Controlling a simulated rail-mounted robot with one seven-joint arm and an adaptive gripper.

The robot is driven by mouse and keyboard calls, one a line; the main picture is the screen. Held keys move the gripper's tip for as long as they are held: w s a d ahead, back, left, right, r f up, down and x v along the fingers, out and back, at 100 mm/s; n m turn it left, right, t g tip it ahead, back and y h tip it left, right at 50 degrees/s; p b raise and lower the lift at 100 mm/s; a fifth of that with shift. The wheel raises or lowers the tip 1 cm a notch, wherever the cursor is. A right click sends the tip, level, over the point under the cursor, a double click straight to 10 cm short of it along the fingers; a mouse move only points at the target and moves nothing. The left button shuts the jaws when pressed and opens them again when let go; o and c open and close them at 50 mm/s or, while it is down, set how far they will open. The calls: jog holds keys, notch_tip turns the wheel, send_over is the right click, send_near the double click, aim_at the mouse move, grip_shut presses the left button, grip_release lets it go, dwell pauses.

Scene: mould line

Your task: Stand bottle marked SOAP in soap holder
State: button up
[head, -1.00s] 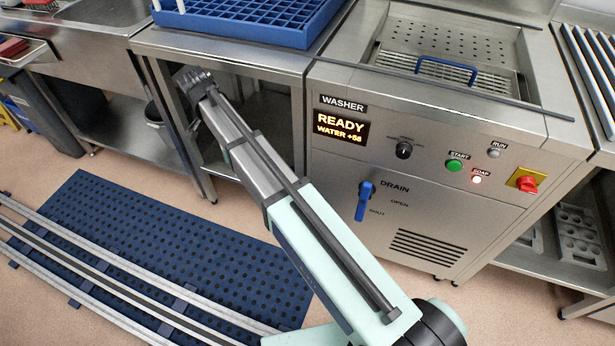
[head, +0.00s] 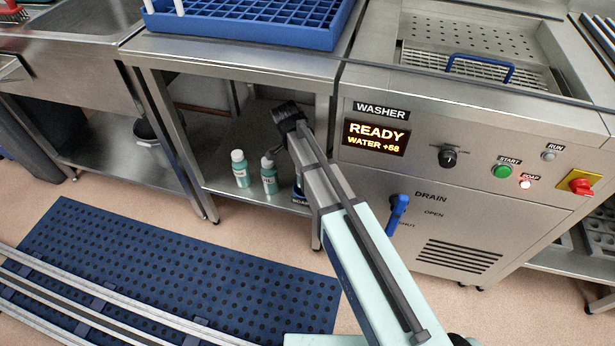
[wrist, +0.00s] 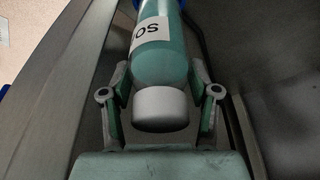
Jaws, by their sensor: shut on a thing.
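My gripper (wrist: 160,104) is shut on the teal soap bottle (wrist: 160,62) near its white cap (wrist: 160,108). In the wrist view its white label (wrist: 151,38) reads "SO", upside down, with the rest out of sight. Blue edges (wrist: 182,4) show at the far end of the bottle; I cannot tell whether it sits inside them. In the head view, the dark blue soap holder (head: 298,194) stands at the right front of the lower shelf, partly hidden by my arm.
Two teal bottles with pale caps, one on the left (head: 240,171) and one on the right (head: 268,177), stand left of the holder. A table leg (head: 317,230) and the washer (head: 470,200) are close on the right. A blue rack (head: 250,22) lies on the tabletop above.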

jog(key=shift+f+b, duration=0.55)
jog(key=shift+f, duration=2.65)
jog(key=shift+f, duration=0.25)
jog(key=o, duration=1.6)
jog(key=shift+r, duration=0.6)
jog(key=p+v, duration=0.2)
jog(key=v, duration=0.9)
jog(key=shift+r+p, duration=0.25)
jog(key=shift+p, duration=0.15)
jog(key=shift+a, duration=0.15)
